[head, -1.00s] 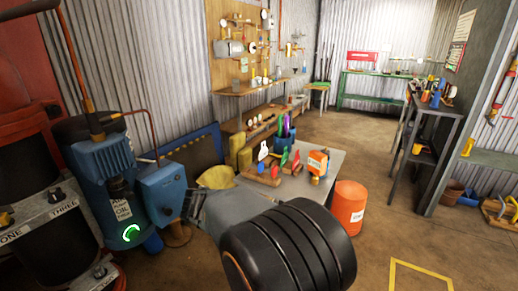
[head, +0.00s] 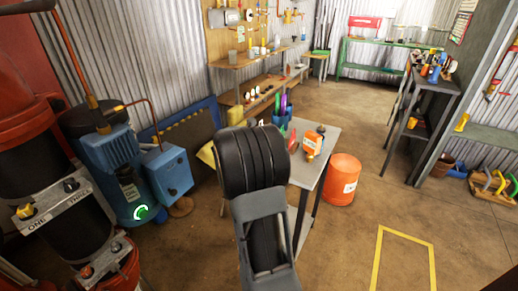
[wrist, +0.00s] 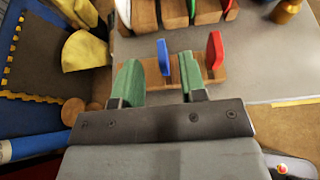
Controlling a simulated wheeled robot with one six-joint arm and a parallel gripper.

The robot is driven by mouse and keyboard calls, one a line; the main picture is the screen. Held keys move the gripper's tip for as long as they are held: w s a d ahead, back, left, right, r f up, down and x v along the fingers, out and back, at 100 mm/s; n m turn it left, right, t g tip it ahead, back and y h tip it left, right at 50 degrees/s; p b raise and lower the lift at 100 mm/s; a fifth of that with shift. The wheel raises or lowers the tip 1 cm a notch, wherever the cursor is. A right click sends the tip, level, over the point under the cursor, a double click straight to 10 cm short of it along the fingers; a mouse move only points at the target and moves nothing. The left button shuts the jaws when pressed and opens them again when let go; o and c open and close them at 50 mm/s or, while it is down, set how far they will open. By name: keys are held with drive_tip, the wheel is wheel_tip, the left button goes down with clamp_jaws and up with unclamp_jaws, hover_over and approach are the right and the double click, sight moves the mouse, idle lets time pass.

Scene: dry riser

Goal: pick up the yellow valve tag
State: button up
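I cannot make out a yellow valve tag in either view. In the wrist view my gripper (wrist: 160,82) has its two green-padded fingers apart, with nothing held between them. Just beyond the fingertips a wooden block (wrist: 153,76) holds an upright blue tag (wrist: 163,57) and a red tag (wrist: 215,50). The blue tag shows in the gap between the fingers. More wooden blocks with green, white and red pieces stand at the top of the wrist view, cut off by its edge. In the head view my arm hides the gripper and part of the table.
The grey table (head: 325,150) carries an orange device (head: 312,145). An orange bucket (head: 342,180) stands at its right. A crumpled yellow item (wrist: 85,50) lies left of the fingers. Blue machinery (head: 120,175) stands at left.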

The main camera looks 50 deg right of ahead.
drive_tip(key=shift+x, duration=2.75)
drive_tip(key=shift+s, duration=0.1)
drive_tip(key=shift+c, duration=0.2)
clamp_jaws()
